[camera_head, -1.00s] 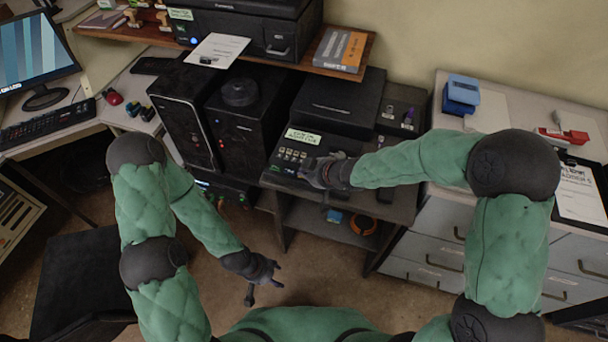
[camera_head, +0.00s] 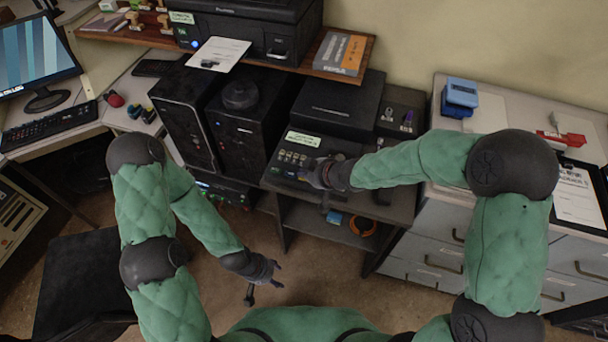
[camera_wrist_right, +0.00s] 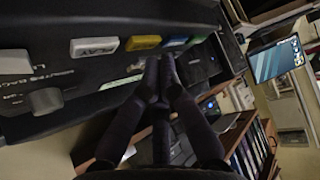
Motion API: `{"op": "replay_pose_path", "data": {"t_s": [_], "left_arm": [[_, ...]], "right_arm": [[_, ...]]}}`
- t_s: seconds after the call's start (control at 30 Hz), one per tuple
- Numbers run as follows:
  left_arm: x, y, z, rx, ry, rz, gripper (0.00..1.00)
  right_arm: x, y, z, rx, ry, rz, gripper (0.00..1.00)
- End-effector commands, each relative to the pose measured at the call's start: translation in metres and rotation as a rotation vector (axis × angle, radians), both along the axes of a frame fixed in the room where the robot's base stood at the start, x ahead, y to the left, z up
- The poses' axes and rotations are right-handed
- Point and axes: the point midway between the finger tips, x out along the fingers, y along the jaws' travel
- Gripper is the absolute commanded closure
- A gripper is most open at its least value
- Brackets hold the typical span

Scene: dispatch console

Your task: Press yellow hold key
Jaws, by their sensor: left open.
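In the head view the right gripper (camera_head: 314,174) is at the front right of the console (camera_head: 310,143), where the yellow key is too small to make out. My left gripper (camera_head: 272,279) is open and empty, low above the floor.
A black box (camera_head: 338,100) stands behind the keys, and two black computer towers (camera_head: 240,125) stand to their left. A wooden shelf with a printer (camera_head: 250,25) is behind. A grey drawer cabinet (camera_head: 440,240) is at the right.

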Motion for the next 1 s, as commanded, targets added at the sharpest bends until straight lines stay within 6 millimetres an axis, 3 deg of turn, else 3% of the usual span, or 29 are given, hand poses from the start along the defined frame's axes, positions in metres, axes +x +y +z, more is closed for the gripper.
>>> {"op": "replay_pose_path", "data": {"t_s": [0.47,1.0], "left_arm": [[0.0,0.0,0.006,0.0,0.0,0.0,0.46],[0.0,0.0,0.052,0.0,0.0,0.0,0.46]], "right_arm": [[0.0,0.0,0.006,0.0,0.0,0.0,1.0],[0.0,0.0,0.05,0.0,0.0,0.0,1.0]]}}
